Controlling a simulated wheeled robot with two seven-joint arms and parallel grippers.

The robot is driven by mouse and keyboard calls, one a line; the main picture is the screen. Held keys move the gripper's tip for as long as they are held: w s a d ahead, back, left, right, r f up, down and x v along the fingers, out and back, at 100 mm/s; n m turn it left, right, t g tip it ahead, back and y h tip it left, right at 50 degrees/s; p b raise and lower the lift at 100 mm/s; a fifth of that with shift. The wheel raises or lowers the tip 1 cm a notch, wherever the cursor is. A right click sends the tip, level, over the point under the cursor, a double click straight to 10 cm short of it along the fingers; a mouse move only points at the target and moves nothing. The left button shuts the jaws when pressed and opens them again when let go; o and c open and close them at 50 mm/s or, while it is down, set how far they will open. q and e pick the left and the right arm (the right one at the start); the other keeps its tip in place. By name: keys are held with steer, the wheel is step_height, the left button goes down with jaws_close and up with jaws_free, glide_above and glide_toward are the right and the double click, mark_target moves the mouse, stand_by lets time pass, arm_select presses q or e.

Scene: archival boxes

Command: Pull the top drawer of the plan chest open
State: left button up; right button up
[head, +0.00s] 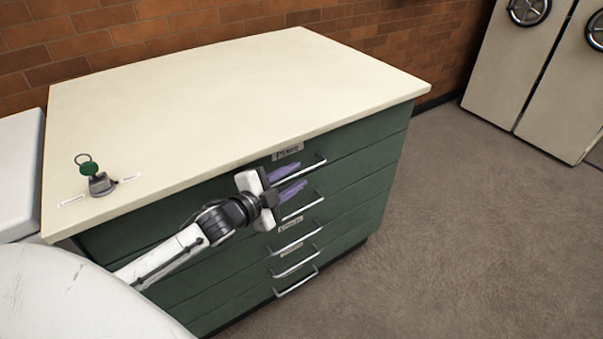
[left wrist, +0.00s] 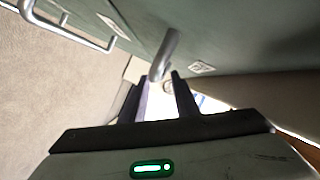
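The green plan chest (head: 375,165) has a cream top and a stack of drawers, all looking shut. The top drawer's metal bar handle (head: 316,165) is just under the top edge, below a small label. My left gripper (head: 289,180) is at this handle, its purple fingers apart, one above and one below the bar. In the left wrist view the handle (left wrist: 164,54) lines up with the gap between the dark fingertips (left wrist: 160,85). I cannot tell whether the fingers touch it. The handle's left part is hidden by the gripper. My right gripper is not in view.
A grey holder with a green-tagged key ring (head: 101,183) is on the chest top at left. Lower handles (head: 297,285) stick out below my gripper. Grey carpet (head: 450,230) in front and right of the chest is clear. Cream cabinets (head: 530,75) with wheels stand at back right.

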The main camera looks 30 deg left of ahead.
mark_target(298, 175)
arm_select(q)
steer(key=shift+x, duration=1.65)
jaws_close()
